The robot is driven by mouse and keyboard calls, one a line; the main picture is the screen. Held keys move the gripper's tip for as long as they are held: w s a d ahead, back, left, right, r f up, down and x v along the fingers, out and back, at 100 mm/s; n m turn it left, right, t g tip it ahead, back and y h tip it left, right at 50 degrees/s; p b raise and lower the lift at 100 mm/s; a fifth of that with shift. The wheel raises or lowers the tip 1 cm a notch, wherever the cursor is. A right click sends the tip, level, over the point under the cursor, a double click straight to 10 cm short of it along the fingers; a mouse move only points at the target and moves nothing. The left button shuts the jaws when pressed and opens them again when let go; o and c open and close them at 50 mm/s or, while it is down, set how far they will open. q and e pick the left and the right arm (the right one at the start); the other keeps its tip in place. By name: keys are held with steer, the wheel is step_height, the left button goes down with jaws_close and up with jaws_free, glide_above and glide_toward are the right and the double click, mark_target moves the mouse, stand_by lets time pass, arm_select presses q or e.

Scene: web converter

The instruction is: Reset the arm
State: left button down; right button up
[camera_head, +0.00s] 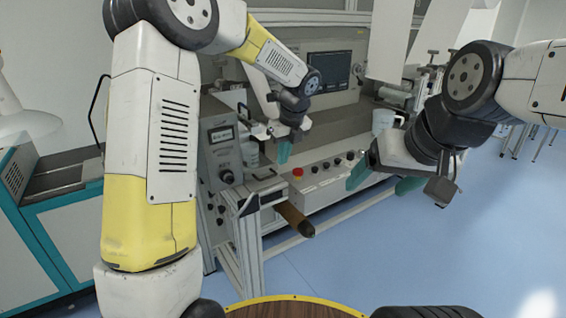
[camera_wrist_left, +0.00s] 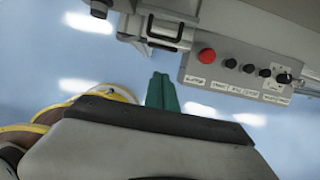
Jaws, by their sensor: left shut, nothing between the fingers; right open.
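My left arm rises on the left of the head view and bends over toward the machine. My left gripper (camera_head: 283,152) is shut and empty, with its green fingers pointing down in front of the machine's control panel. In the left wrist view its green fingers (camera_wrist_left: 162,92) lie together with nothing between them, and blue floor shows beyond. My right gripper (camera_head: 383,181) comes in from the right. It is open and empty, its two green fingers apart, in front of the machine's right part.
The web converter (camera_head: 340,105) fills the middle, with a red button (camera_head: 297,172) on its panel, also in the left wrist view (camera_wrist_left: 207,55). A brown roller (camera_head: 294,219) sticks out toward me. A teal cabinet (camera_head: 58,222) stands left. Blue floor (camera_head: 420,255) is clear at right.

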arm_select(q)
steer(key=s+a+r+n+t+h, duration=0.1)
steer(key=s+a+r+n, duration=0.35)
steer(key=s+n, duration=0.25)
steer(key=s+a+r+n+h, duration=0.1)
steer(key=s+a+r+n, duration=0.2)
steer(key=s+r+n, duration=0.35)
steer(key=s+a+n+t+h, duration=0.2)
steer(key=s+n, duration=1.2)
steer(key=s, duration=0.1)
steer(key=shift+f+n, duration=0.2)
steer(key=shift+n, duration=0.15)
steer(key=shift+a, duration=0.1)
